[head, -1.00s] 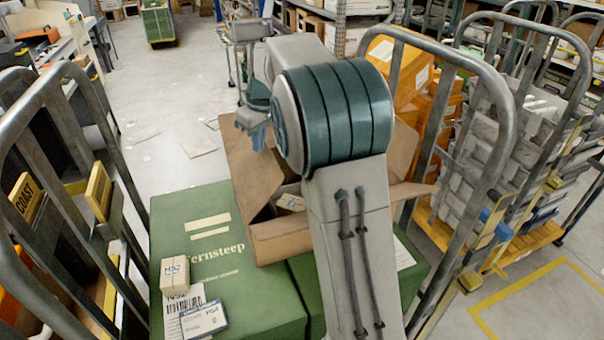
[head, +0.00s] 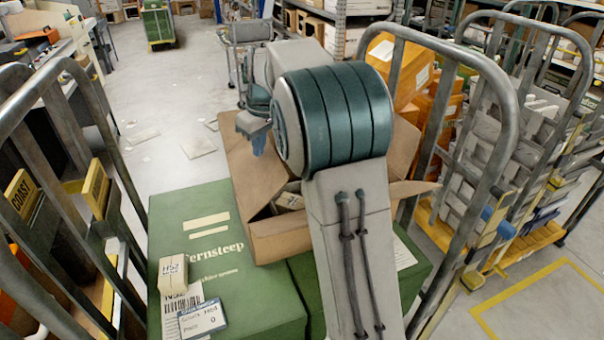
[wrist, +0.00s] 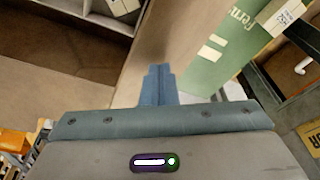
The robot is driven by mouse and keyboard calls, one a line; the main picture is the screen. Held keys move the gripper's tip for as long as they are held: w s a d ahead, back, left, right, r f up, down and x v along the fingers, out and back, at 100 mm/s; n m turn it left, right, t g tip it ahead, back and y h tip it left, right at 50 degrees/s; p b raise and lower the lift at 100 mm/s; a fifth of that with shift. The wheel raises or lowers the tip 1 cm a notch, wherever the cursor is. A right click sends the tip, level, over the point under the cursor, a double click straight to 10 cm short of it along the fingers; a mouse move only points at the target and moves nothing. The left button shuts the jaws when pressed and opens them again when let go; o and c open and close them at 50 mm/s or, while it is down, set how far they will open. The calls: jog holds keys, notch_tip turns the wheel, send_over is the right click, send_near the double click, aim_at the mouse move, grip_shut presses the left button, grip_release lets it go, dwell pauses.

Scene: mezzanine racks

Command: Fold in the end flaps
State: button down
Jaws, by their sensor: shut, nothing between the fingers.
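An open cardboard box (head: 280,246) sits on green boxes, its flaps standing up and out. A tall flap (head: 245,165) rises at its left and another flap (head: 412,189) sticks out at right. My arm hides much of the box. Small cartons (wrist: 120,7) lie inside the box.
The green boxes (head: 215,260) bear a small carton (head: 172,274) and a label card (head: 201,318). Metal cage rails stand close on the left (head: 75,130) and right (head: 490,130). Open floor (head: 160,90) lies beyond.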

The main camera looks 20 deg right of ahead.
jog(key=shift+f+b, duration=2.5)
jog(key=shift+f, duration=1.1)
notch_tip(320, 180, up, 13)
jog(key=p, duration=1.1)
send_over(262, 160)
jog(key=w, duration=0.1)
jog(key=shift+a+r, duration=0.1)
jog(key=shift+r, duration=0.05)
jog(key=shift+s, duration=0.1)
